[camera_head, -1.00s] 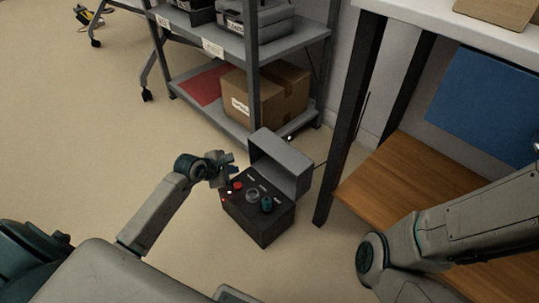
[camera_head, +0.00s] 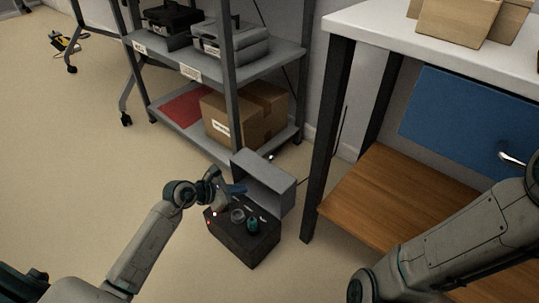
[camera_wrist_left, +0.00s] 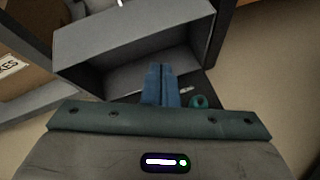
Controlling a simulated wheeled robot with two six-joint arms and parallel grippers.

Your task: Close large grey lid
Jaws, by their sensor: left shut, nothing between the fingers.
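The large grey lid (camera_head: 264,182) stands raised and open at the back of a dark box (camera_head: 243,240) on the floor. Knobs and small labels show on the box's top. In the left wrist view the hollow inside of the lid (camera_wrist_left: 125,42) faces my gripper. My left gripper (camera_head: 236,189) is shut and empty, above the box's top and in front of the lid; its blue fingers (camera_wrist_left: 161,86) point toward the lid. I cannot tell if they touch it. My right arm comes in at the right; its gripper is out of view.
A grey metal shelf (camera_head: 270,62) with a cardboard box (camera_head: 232,122) and cases stands behind the box. A white-topped table (camera_head: 385,32) with a wooden lower shelf (camera_head: 400,190) stands to the right.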

